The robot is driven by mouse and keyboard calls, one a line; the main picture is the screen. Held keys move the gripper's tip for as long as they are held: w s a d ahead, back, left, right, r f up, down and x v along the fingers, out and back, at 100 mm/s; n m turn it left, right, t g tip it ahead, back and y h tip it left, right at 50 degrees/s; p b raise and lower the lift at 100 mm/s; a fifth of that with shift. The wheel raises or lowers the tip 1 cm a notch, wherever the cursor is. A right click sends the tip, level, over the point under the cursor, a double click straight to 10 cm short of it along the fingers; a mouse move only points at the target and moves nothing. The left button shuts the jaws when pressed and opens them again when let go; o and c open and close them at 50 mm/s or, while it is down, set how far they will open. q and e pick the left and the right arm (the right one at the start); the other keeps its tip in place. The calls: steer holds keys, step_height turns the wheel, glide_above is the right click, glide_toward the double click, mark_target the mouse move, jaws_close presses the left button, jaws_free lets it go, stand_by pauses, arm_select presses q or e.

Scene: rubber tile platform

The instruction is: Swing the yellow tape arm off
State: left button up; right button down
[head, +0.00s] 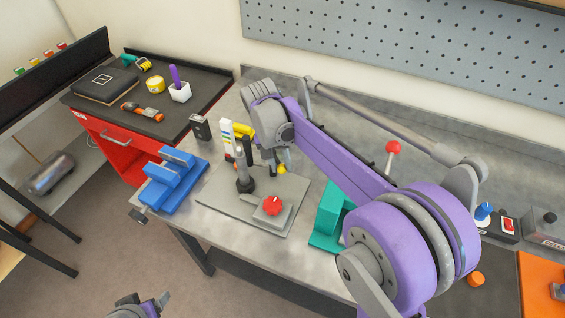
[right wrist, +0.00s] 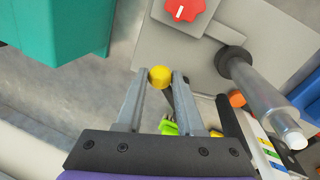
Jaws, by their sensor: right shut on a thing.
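A yellow rounded end (right wrist: 160,76), apparently of the tape arm, sits between my right gripper's (right wrist: 162,78) fingertips, which are shut on it. In the head view the yellow end (head: 283,168) shows just below the right gripper (head: 277,165), over the grey base plate (head: 225,198). The rest of the tape arm is largely hidden by the gripper and my arm. A dark-footed post (head: 244,170) stands on the plate beside it. My left gripper (head: 150,304) shows only partly at the bottom edge; its jaws are unclear.
A red knob (head: 272,205) sits on the plate's front. A blue vise-like block (head: 172,178) is at left, a teal block (head: 331,216) at right, and a white tube (head: 227,138) behind. A red-headed lever (head: 393,147) stands at the back right.

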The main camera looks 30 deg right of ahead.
stand_by(0.4)
steer(key=c, duration=0.5)
jaws_free()
steer(key=shift+a, duration=0.1)
steer(key=shift+c, duration=0.2)
steer(key=shift+r, duration=0.1)
step_height(320, 180, up, 10)
steer(key=w+a, duration=0.1)
steer(key=shift+a+r+p, duration=0.25)
steer(key=shift+a+p, duration=0.1)
steer(key=s+a+f+n+t+y, duration=0.1)
steer(key=s+f+n+t, duration=0.2)
steer(key=s+f, duration=0.4)
steer(key=s+a+f+n+t, duration=0.2)
steer(key=s+f, duration=0.5)
steer(key=s, duration=0.5)
steer(key=shift+s+a+n+t+y, duration=0.25)
steer(key=shift+n+t+y, duration=0.15)
steer(key=shift+n+t, duration=0.5)
